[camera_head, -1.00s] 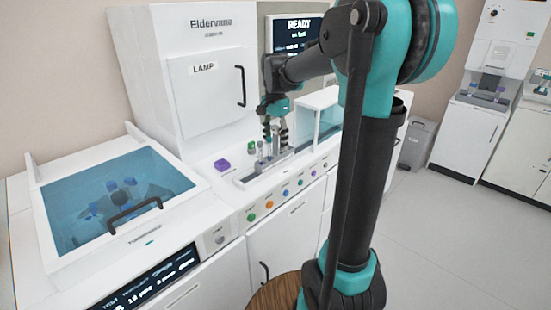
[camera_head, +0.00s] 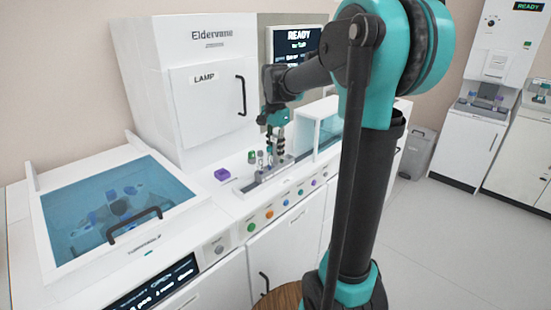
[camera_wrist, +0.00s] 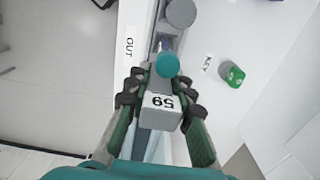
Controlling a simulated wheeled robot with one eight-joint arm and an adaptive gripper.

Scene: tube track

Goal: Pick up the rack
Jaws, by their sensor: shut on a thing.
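In the wrist view, the rack (camera_wrist: 160,112) shows as a grey block end with a white label reading 59, upside down. My gripper (camera_wrist: 160,97) has its dark finger pads on both sides of this block and is shut on it. A teal cap (camera_wrist: 167,65) and grey round tops show just beyond the block. In the head view, my gripper (camera_head: 277,142) points down at the rack (camera_head: 271,169), which is at the grey channel on the white bench. I cannot tell whether the rack is clear of the channel.
The LAMP cabinet (camera_head: 210,100) stands behind, and a clear-walled box (camera_head: 325,130) is close on the right. Coloured buttons line the front.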

